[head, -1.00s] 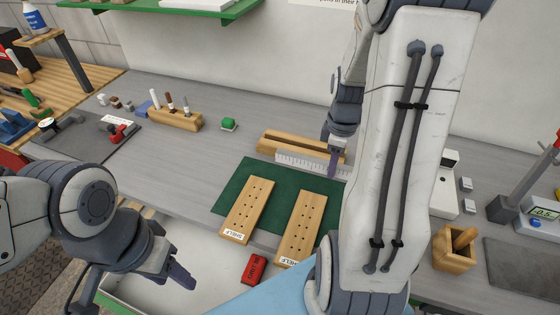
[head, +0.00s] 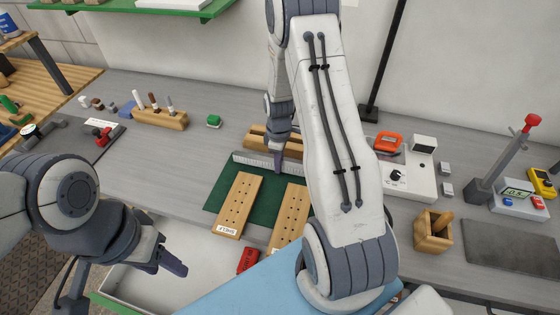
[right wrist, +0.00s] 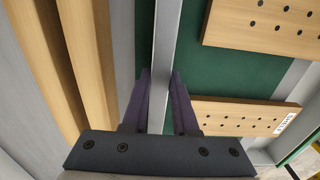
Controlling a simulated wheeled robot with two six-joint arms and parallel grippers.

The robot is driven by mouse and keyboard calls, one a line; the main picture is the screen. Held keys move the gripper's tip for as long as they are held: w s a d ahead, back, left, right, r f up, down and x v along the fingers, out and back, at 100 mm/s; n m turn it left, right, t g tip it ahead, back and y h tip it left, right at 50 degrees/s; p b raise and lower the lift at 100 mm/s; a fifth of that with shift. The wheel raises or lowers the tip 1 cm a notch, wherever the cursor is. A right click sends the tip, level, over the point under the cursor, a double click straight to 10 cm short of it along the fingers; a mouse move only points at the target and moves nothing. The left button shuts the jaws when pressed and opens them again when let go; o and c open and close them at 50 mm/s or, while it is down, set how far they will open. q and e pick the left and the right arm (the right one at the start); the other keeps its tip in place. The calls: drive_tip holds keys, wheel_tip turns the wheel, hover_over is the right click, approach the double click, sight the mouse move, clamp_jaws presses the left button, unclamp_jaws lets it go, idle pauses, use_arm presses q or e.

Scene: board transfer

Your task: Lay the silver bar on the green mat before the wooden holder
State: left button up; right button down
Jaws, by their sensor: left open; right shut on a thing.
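The silver bar (head: 252,162) is a long thin strip with fine marks along its face. My right gripper (head: 278,163) is shut on it; in the right wrist view the bar (right wrist: 163,45) runs between the two fingers (right wrist: 158,100). The bar is over the back part of the green mat (head: 212,197), in front of the wooden holder (head: 256,138) and roughly along it. I cannot tell whether it touches the mat. The grooved holder also shows in the right wrist view (right wrist: 85,50). My left gripper (head: 172,260) is open and empty, low at the left.
Two drilled wooden boards (head: 237,200) (head: 288,215) lie on the mat's front part. A red block (head: 247,260) lies before them. A tool block (head: 162,118) and a green block (head: 213,121) stand left of the holder. A wooden box (head: 432,232) stands at the right.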

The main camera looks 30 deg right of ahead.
drive_tip(key=shift+f, duration=0.45)
drive_tip(key=shift+f, duration=0.1)
drive_tip(key=c, duration=0.7)
unclamp_jaws()
